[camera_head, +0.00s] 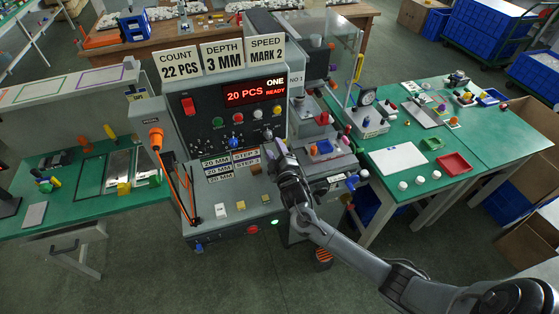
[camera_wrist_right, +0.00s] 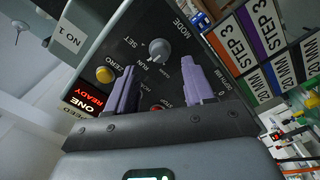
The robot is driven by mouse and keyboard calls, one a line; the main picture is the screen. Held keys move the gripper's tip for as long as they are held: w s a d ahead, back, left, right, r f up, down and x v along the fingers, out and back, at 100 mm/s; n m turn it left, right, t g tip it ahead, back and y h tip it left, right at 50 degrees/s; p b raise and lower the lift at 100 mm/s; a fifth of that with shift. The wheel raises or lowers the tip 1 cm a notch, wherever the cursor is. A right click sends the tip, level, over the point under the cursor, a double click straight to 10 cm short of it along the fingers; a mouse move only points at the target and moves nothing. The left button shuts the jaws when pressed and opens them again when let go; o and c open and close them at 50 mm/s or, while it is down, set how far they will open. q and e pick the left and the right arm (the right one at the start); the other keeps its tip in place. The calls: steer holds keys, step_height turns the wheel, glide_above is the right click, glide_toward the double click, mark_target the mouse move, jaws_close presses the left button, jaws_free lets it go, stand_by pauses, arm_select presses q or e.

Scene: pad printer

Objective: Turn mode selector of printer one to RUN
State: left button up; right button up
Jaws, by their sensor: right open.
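Printer one (camera_head: 240,88) stands in the middle of the head view, its red display (camera_head: 254,92) reading "20 PCS ONE READY". In the right wrist view its mode selector is a round grey knob (camera_wrist_right: 158,49) on the dark panel, with the labels MODE, SET and RUN around it. I cannot tell which label its pointer faces. My right gripper (camera_wrist_right: 162,84) is open, its two purple fingers apart with the knob showing beyond and between their tips, apparently not touching. In the head view the right gripper (camera_head: 277,152) is at the panel's lower right and hides part of it.
A yellow button (camera_wrist_right: 105,74) marked ZERO is beside the left finger, and a red button lies partly hidden between the fingers. STEP 3 and 20 MM plates (camera_wrist_right: 245,37) are at the right.

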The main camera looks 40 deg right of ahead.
steer(key=v, duration=0.5)
steer(key=shift+s+a, duration=0.15)
steer(key=shift+s, duration=0.1)
steer(key=s+a+f+g+y, duration=0.2)
steer(key=s+a+f, duration=0.25)
steer(key=s, duration=0.25)
steer(key=s+a+f+g+y, duration=0.2)
steer(key=s+a+f, duration=0.1)
steer(key=s+f, duration=0.35)
steer(key=s+a+r+m+g+y, duration=0.2)
steer(key=s+a+g, duration=0.25)
steer(key=s, duration=0.35)
steer(key=s+a+r+m+g+y, duration=0.15)
steer(key=s+a+g, duration=0.3)
steer(key=s, duration=0.45)
step_height(320, 180, up, 22)
steer(key=m+p, duration=0.1)
steer(key=p, duration=2)
steer(key=shift+f, duration=0.25)
